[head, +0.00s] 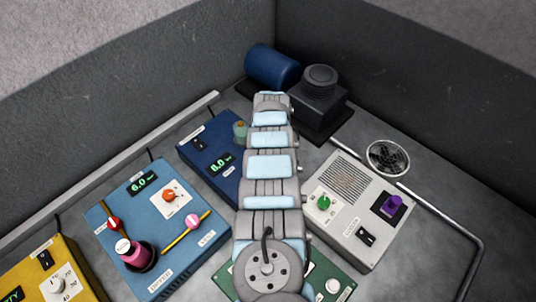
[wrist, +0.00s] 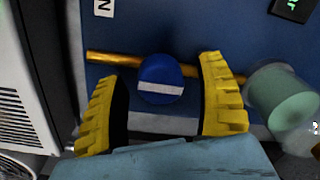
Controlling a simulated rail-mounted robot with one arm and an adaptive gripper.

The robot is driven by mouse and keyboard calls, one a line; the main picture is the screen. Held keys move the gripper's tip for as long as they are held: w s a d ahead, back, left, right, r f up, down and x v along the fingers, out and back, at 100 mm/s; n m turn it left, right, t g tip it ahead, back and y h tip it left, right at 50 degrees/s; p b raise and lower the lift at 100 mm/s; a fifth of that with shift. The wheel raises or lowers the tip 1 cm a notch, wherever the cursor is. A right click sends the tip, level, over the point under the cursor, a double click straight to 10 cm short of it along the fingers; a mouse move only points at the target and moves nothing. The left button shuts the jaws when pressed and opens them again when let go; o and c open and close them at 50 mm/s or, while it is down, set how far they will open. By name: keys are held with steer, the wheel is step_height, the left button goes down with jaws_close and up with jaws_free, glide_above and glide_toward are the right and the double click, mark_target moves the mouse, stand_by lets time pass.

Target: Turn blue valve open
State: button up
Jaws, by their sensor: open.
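The blue valve knob (wrist: 161,79) is round with a white stripe across it, and sits on a brass pipe (wrist: 113,59) on the dark blue panel (wrist: 200,28). The stripe lies roughly along the pipe. My gripper (wrist: 159,72) is open, with one yellow finger on each side of the knob. Gaps show between fingers and knob; how high the fingers are above the panel is hard to tell. In the head view, my arm hides the knob and gripper; part of the dark blue panel (head: 207,163) shows with a green display (head: 221,163).
A pale green cylinder (wrist: 281,99) stands close to the right finger. A grey-white box (head: 352,205) with knobs is right of my arm. A lighter blue panel (head: 130,204) with pink and red knobs and a yellow box (head: 80,262) are left. A dark motor (head: 317,98) stands behind.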

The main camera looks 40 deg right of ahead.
step_height(320, 180, up, 12)
steer(key=shift+s, duration=0.15)
stand_by(0.7)
steer(key=shift+d, duration=0.1)
stand_by(0.4)
